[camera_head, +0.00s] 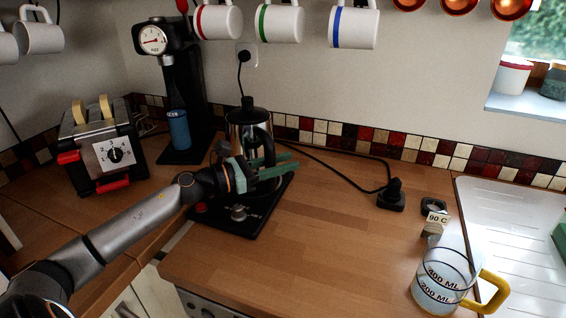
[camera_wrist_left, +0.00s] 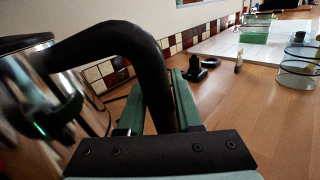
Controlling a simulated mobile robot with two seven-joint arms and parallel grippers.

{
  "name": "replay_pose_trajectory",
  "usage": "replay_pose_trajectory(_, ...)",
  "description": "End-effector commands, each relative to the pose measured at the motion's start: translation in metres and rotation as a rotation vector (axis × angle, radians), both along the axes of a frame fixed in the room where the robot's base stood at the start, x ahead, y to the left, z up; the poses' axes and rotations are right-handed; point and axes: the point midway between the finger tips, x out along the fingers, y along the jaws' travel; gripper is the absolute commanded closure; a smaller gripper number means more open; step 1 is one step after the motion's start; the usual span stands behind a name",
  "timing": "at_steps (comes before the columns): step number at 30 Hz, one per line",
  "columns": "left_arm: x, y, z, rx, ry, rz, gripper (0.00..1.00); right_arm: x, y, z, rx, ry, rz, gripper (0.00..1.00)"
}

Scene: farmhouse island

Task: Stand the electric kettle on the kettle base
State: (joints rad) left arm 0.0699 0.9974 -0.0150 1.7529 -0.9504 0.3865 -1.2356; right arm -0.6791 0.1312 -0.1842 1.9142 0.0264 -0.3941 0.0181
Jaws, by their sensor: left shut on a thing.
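The electric kettle (camera_head: 238,131) has a shiny body, a black lid and a black handle, and looks upright. It is over the black plate (camera_head: 236,222) with a red button and a knob, which appears to be the kettle base. My left gripper (camera_head: 272,168), with green fingers, is shut on the kettle's handle and hides its lower part. I cannot tell whether the kettle touches the base. In the left wrist view the handle (camera_wrist_left: 150,75) runs down between the fingers, with the shiny kettle body (camera_wrist_left: 40,110) at left. My right gripper is not in view.
A black coffee or soda machine (camera_head: 180,90) and a toaster (camera_head: 103,150) stand at left. A cord runs right to a black plug-like piece (camera_head: 391,196). A measuring jug (camera_head: 440,285) and a 90 C tag (camera_head: 436,222) are at right. The middle worktop is clear.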

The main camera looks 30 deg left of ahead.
Motion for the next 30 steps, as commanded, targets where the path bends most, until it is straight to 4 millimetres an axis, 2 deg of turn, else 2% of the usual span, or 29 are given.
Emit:
replay_pose_trajectory(6,0.001,0.001,0.001,0.005,-0.013,0.002,1.00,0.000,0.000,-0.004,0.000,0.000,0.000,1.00)
replay_pose_trajectory(7,0.000,0.001,0.001,0.005,-0.013,0.002,0.65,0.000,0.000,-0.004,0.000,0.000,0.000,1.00)
replay_pose_trajectory(16,0.000,0.000,-0.001,0.002,-0.005,0.001,0.32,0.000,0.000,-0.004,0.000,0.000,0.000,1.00)
replay_pose_trajectory(21,0.000,0.000,-0.003,0.001,-0.003,0.001,0.31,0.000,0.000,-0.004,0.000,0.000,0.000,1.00)
replay_pose_trajectory(22,0.000,-0.001,-0.008,-0.004,0.011,-0.001,0.29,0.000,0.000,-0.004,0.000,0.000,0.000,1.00)
replay_pose_trajectory(30,0.000,0.000,-0.005,-0.002,0.005,-0.001,0.00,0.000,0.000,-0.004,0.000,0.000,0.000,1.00)
